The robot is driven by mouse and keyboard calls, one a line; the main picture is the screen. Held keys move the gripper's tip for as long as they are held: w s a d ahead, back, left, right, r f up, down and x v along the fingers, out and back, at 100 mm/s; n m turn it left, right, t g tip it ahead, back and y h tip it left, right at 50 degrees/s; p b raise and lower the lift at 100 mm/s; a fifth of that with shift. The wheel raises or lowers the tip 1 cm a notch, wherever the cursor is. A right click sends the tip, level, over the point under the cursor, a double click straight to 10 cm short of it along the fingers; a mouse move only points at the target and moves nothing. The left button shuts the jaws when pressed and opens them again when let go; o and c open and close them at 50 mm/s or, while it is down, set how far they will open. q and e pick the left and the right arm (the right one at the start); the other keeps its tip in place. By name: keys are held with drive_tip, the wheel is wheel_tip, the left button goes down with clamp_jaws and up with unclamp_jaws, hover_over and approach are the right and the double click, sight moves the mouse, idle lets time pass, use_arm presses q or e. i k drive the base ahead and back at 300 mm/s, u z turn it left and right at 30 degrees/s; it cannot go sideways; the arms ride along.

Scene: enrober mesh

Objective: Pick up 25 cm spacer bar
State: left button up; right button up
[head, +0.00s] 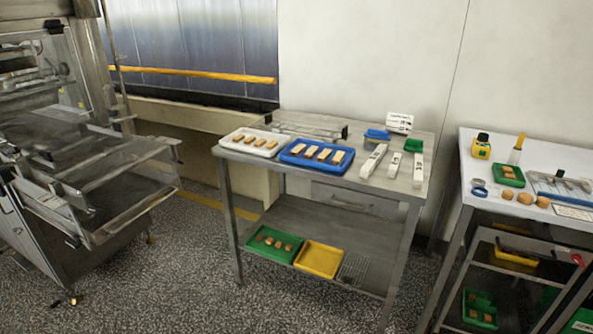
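Three white bars with small dark markings lie side by side at the right end of the steel table (330,181) in the head view. They are the left bar (373,162), the middle bar (393,168) and the right bar (418,172). They look like spacer bars, but the markings are too small to read, so I cannot tell which is 25 cm. They lie apart from one another, near ends toward the table's front edge. Neither of my grippers is in view.
A white tray (232,147) and a blue tray (287,158) hold bars left of the spacers. Behind are a blue item (377,134), a green item (413,145) and a white sign (400,122). A machine (60,190) stands left, a second table (475,212) right. Open floor lies in front.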

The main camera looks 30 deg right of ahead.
sight(366, 170)
drive_tip(key=u, duration=0.2)
drive_tip(key=i, duration=1.5)
drive_tip(key=z, duration=1)
